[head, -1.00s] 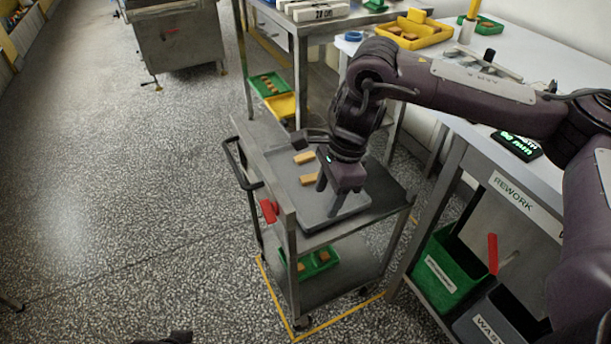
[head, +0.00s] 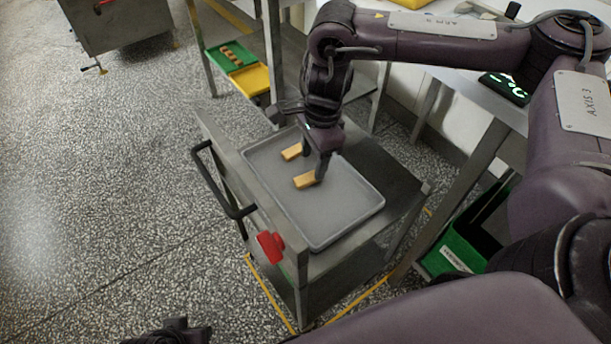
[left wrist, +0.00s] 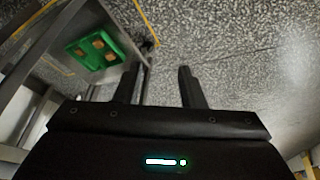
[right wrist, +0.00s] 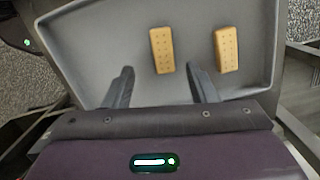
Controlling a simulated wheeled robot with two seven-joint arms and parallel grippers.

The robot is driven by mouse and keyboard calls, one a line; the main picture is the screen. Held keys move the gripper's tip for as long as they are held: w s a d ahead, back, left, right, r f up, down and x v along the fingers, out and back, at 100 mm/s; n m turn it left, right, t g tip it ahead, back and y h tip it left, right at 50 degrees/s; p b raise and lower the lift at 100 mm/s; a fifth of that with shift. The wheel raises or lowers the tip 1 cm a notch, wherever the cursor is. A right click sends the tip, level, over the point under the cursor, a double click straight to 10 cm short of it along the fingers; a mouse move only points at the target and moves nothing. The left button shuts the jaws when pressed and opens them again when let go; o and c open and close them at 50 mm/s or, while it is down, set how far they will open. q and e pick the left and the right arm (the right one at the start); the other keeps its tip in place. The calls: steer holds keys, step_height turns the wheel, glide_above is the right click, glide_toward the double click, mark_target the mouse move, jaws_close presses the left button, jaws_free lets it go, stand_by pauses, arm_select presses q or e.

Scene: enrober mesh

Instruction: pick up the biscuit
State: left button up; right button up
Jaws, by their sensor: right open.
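Two tan oblong biscuits lie apart on a grey tray (head: 345,205) on a trolley. The nearer biscuit (head: 305,181) and the farther biscuit (head: 291,152) also show in the right wrist view, the nearer one (right wrist: 162,50) at centre and the other (right wrist: 227,50) to its right. My right gripper (head: 313,166) is open and points down over the tray. In the right wrist view the nearer biscuit lies just beyond the fingertips (right wrist: 160,72), in line with the gap between them. My left gripper (left wrist: 160,70) is open and empty, away from the tray.
The trolley has a black handle (head: 215,180) and a red part (head: 270,246) on its near side. A green tray (head: 230,56) and a yellow tray (head: 250,80) sit on a shelf behind. A green bin (head: 460,245) stands at right. The tray's near right part is bare.

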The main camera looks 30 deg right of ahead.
mark_target(307, 177)
steer(key=f, duration=0.2)
steer(key=f+b, duration=0.1)
steer(key=f, duration=0.1)
steer(key=shift+w+a, duration=0.2)
steer(key=shift+a, duration=0.2)
steer(key=shift+f, duration=0.5)
steer(key=c, duration=0.9)
arm_select(q)
steer(key=shift+w+d+f+t+h, duration=0.1)
steer(key=shift+w+d+t+h, duration=0.1)
steer(key=shift+d, duration=0.2)
steer(key=shift+w+d+f+t+h, duration=0.1)
steer(key=shift+d+t+h, duration=0.1)
steer(key=shift+d, duration=0.15)
steer(key=shift+r, duration=0.1)
arm_select(e)
steer(key=shift+r, duration=0.1)
